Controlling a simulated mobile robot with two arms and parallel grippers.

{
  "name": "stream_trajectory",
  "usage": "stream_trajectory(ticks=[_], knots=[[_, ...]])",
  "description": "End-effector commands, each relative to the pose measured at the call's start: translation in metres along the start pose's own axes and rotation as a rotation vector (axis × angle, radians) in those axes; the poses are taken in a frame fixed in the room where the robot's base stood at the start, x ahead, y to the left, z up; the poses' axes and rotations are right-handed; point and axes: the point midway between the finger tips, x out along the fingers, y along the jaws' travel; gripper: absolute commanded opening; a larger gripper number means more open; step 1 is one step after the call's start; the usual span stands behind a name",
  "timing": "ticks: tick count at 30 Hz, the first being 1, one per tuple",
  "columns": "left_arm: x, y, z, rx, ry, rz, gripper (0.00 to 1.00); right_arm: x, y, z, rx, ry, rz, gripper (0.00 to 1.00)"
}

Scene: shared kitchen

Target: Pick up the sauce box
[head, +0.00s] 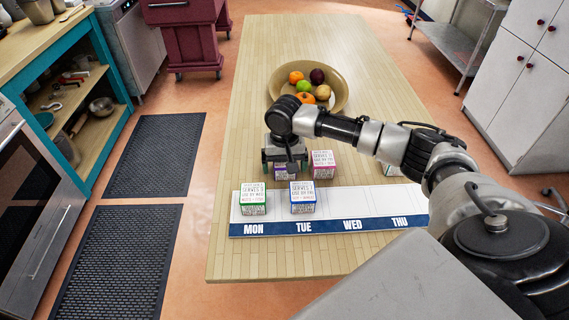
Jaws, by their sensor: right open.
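Several small white boxes with printed labels and coloured bands are on the wooden table (300,262); I cannot read which is the sauce box. A purple-banded box (286,173) is partly hidden by my right gripper (284,158). That gripper is open and points down over this box; I cannot tell if it touches it. A pink-banded box (323,164) stands just right of the gripper. A green-banded box (252,199) is on MON and a blue-banded box (302,197) is on TUE. My left gripper is out of view.
The day mat (375,201) lies along the near side; its WED and THU spaces look clear. Another box (392,170) is partly hidden behind my right arm. A fruit bowl (338,78) stands farther back. The far table is clear.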

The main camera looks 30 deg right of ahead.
Motion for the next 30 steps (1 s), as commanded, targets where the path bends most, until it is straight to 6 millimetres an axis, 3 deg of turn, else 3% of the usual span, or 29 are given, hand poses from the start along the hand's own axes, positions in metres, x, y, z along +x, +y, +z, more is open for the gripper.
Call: stream_trajectory(ticks=[9, 21, 30], knots=[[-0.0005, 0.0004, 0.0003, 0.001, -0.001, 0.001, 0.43, 0.0081, 0.0, 0.0002, -0.001, 0.0, 0.0, 0.93], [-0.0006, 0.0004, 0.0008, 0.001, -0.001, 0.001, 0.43, 0.0072, -0.0001, -0.0001, -0.001, 0.001, 0.0, 0.35], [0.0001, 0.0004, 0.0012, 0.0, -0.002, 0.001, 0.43, 0.0044, -0.0001, -0.0003, -0.001, 0.001, -0.001, 0.35]])
